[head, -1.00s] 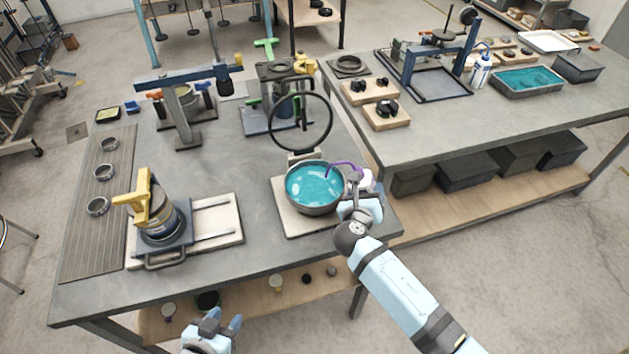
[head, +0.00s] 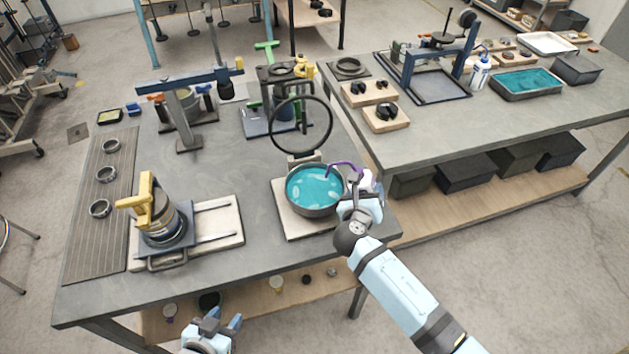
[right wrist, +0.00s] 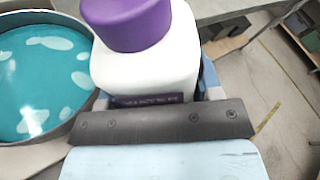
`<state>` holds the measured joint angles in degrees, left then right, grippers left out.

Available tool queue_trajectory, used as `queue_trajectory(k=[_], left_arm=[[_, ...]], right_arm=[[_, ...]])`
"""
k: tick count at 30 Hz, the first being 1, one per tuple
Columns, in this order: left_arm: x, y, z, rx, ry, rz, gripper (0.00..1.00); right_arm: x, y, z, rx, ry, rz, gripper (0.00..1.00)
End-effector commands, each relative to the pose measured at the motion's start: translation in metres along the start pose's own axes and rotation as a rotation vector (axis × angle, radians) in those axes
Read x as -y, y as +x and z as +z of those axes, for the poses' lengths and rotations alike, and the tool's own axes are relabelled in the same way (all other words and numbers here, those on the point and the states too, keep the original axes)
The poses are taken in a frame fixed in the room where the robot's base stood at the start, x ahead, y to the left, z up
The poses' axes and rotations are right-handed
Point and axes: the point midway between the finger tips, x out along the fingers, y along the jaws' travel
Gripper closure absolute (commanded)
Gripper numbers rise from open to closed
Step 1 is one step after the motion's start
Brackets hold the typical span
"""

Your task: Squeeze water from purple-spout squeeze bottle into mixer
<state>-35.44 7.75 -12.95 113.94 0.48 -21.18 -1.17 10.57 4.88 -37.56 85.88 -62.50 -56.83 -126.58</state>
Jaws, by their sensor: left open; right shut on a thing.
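The purple-spout squeeze bottle (head: 366,182) is held by my right gripper (head: 361,196) at the right rim of the mixer bowl. Its purple spout (head: 345,165) curves left over the bowl. In the right wrist view the white bottle (right wrist: 150,65) with its purple cap (right wrist: 132,20) stands between the fingers, and the spout tip is out of view. The mixer bowl (head: 316,213) holds teal liquid with pale patches; the liquid also shows in the right wrist view (right wrist: 40,75). A large wheel (head: 301,125) stands behind the bowl. My left gripper (head: 222,324) is open and empty, low before the table front.
A yellow-handled device (head: 150,205) stands on the table at left, near a slatted strip with several rings. A blue press (head: 185,110) stands behind. The side table (head: 440,125) holds another white bottle (head: 480,73) and a tray of teal liquid (head: 527,84). The table middle is clear.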

Motion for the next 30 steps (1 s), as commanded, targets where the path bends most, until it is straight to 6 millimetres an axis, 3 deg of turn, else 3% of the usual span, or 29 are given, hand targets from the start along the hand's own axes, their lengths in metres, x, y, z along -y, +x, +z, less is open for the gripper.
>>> queue_trajectory(k=[13, 25, 28, 30], left_arm=[[-0.001, -0.022, -0.035, -0.001, 0.000, 0.000, 0.57], [-0.001, -0.023, -0.036, -0.002, 0.000, 0.000, 0.57], [-0.001, -0.023, -0.035, -0.001, -0.001, 0.000, 0.57], [0.000, -0.023, -0.035, -0.001, -0.001, -0.002, 0.57]], right_arm=[[0.016, -0.009, 0.034, 0.001, 0.001, 0.000, 0.54], [0.019, -0.009, 0.034, 0.001, 0.001, 0.000, 0.54], [0.035, -0.011, 0.032, 0.005, -0.001, 0.005, 0.54], [0.057, -0.014, 0.030, 0.011, -0.001, 0.016, 0.54]])
